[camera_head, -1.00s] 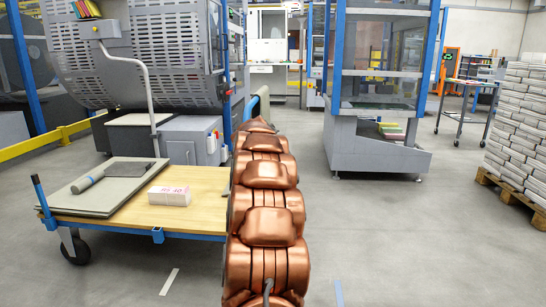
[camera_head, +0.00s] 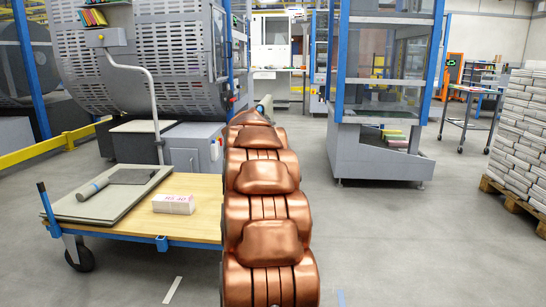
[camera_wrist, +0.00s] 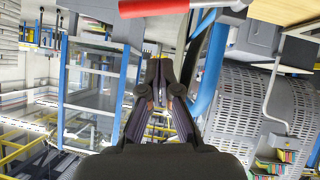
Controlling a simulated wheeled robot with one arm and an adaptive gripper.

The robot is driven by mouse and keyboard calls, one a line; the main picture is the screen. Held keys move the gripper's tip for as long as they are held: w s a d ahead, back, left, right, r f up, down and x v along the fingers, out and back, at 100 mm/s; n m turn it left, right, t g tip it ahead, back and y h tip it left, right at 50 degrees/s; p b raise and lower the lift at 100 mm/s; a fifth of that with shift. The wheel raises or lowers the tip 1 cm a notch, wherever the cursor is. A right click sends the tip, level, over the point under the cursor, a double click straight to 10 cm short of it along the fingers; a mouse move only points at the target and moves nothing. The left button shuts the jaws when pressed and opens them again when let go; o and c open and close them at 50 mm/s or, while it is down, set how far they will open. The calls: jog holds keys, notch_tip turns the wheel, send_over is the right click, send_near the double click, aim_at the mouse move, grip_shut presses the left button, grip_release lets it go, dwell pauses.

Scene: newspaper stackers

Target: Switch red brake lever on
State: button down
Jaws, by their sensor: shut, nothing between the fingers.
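A red lever or bar (camera_wrist: 165,7) crosses the top of the wrist view, with a grey piece at its right end. Only part of it is inside the frame, so I cannot tell its on or off position. My gripper (camera_wrist: 159,66) is shut and empty, with its fingertips below the red bar in the picture. I see a gap between them in the picture and no clear contact. In the head view the red bar does not show clearly, and my copper arm covers the area behind it.
A wooden-topped blue cart (camera_head: 205,205) stands left of my arm, carrying a grey board (camera_head: 95,205) and a paper stack (camera_head: 173,204). A slatted grey machine (camera_head: 150,70) stands behind. A glass-sided cabinet (camera_head: 375,150) and stacked newspapers (camera_head: 520,130) are right. Floor between is clear.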

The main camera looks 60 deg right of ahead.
jog(key=p+v, duration=0.1)
jog(key=v, duration=0.4)
dwell(0.8)
jog(key=s+a+r+n+y+p, duration=0.1)
jog(key=a+r+n+y+p, duration=0.25)
jog(key=a+p, duration=0.9)
jog(key=a+r+n+y+p, duration=0.25)
jog(key=a+r+p, duration=0.35)
jog(key=a, duration=1.2)
jog(key=s+a+r+n+g+y+p, duration=0.2)
jog(key=s+a+r+p, duration=0.2)
jog(key=s+a+p, duration=0.6)
jog(key=s+a+r+n+g+y+p, duration=0.2)
jog(key=s+a+r+p, duration=0.3)
jog(key=s+a+p, duration=0.6)
jog(key=shift+s+a+n+g+y, duration=0.4)
jog(key=shift+s+a+n+g, duration=0.55)
jog(key=shift+a, duration=1.85)
jog(key=shift+s+r+t, duration=0.1)
jog(key=shift+s+t, duration=0.1)
jog(key=shift+t, duration=0.05)
